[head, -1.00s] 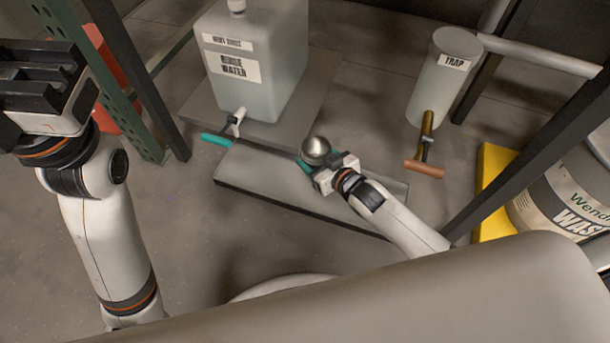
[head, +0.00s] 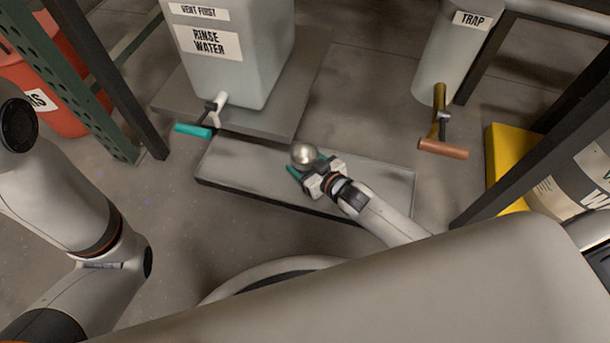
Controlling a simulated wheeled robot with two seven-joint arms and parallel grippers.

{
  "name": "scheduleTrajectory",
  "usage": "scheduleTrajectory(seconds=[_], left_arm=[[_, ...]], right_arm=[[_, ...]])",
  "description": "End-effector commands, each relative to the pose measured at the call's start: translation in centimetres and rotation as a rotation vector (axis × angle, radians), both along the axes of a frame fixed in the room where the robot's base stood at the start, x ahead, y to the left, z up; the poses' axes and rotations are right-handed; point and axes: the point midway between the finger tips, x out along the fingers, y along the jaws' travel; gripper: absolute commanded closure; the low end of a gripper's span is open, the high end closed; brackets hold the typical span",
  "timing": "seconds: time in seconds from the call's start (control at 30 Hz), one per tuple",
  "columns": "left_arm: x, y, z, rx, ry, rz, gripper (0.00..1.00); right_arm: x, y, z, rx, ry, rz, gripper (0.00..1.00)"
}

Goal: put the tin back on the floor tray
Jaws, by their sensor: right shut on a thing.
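The tin (head: 303,155) is a shiny silver round thing in the head view. My right gripper (head: 308,169), with teal fingers, is shut on it. The floor tray (head: 240,171) is a long, low, grey slab on the floor. The tin shows over the middle of the tray, close to its back edge. I cannot tell whether the tin touches the tray or hangs a little above it. The gripper hides the tin's near lower side. My left arm is at the left, but its gripper is out of view.
A rinse water container (head: 235,75) stands behind the tray on a grey plate (head: 290,90), its teal-handled tap (head: 194,130) pointing forward. A trap cylinder (head: 450,60) with an orange-handled valve (head: 443,148) is at the back right. Dark rack posts (head: 110,85) stand left and right.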

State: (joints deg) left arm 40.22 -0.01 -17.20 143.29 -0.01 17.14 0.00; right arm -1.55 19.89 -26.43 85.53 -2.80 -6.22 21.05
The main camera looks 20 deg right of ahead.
Motion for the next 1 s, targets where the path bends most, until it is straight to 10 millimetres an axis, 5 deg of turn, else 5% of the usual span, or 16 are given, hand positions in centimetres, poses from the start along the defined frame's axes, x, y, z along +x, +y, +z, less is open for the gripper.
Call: scheduleTrajectory(seconds=[0.3, 0.7, 0.73, 0.8, 1.0], left_arm=[[0.0, 0.0, -3.6, 0.000, 0.000, 0.000, 1.00], [0.0, 0.0, -3.5, 0.000, 0.000, -0.001, 1.00], [0.0, 0.0, -3.4, 0.000, 0.000, -0.001, 1.00], [0.0, 0.0, -3.4, 0.001, 0.001, -0.001, 1.00], [0.0, 0.0, -3.4, 0.000, 0.001, 0.000, 1.00]], right_arm=[[0.0, 0.0, -4.6, 0.001, 0.000, 0.000, 0.60], [0.0, 0.0, -4.7, 0.001, 0.000, 0.000, 0.60], [0.0, 0.0, -4.6, 0.000, 0.000, 0.000, 0.30], [0.0, 0.0, -4.6, 0.000, 0.001, 0.000, 0.18], [0.0, 0.0, -4.6, 0.000, 0.001, 0.000, 0.13]])
